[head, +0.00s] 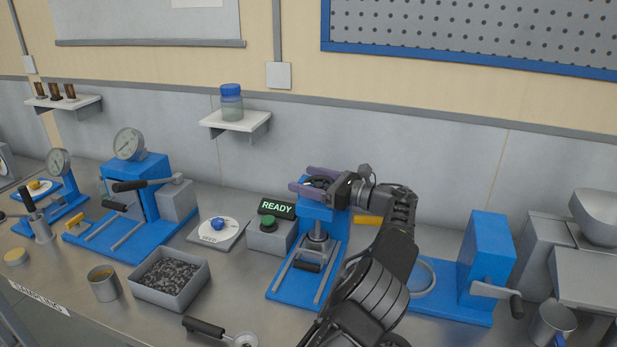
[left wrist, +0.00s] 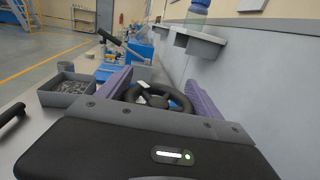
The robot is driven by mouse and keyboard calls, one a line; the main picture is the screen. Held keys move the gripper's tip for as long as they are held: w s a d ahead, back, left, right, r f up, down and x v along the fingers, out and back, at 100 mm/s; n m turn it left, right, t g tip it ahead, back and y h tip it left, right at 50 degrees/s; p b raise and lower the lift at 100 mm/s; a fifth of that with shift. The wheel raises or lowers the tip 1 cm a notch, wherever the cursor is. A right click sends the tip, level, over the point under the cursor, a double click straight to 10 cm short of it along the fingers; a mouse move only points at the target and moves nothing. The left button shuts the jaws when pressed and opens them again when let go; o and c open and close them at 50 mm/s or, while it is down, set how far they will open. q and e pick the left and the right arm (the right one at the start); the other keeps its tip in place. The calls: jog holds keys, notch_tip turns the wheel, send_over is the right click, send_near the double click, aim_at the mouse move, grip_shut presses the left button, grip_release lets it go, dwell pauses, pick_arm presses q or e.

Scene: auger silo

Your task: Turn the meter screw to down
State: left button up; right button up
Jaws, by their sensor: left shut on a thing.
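The meter screw shows as a black handwheel (head: 320,182) on top of the blue stand (head: 318,211) in the middle of the bench. In the left wrist view the handwheel (left wrist: 153,111) lies between my fingers, with a small pale mark on its far rim. My left gripper (head: 301,178) reaches in from the right side of the stand, its purple fingers on either side of the wheel. The gripper (left wrist: 159,74) is shut on the wheel's rim. Part of the wheel is hidden by the fingers and wrist. My right gripper is not in view.
A tray of dark granules (head: 191,293) lies at the front left. A blue cranked machine (head: 488,262) stands to the right. A wall shelf (head: 237,122) holds a jar.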

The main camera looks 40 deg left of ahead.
aim_at(328, 185)
pick_arm(q)
jog(key=o, duration=1.4)
jog(key=shift+w+d, duration=0.15)
jog(key=shift+d, duration=0.55)
jog(key=d, duration=0.4)
jog(key=shift+w+r, duration=0.15)
jog(key=shift+w, duration=0.15)
jog(key=shift+d+p, duration=0.5)
jog(key=shift+p, duration=0.1)
jog(key=shift+w+d, duration=0.2)
jog(key=shift+d, duration=0.45)
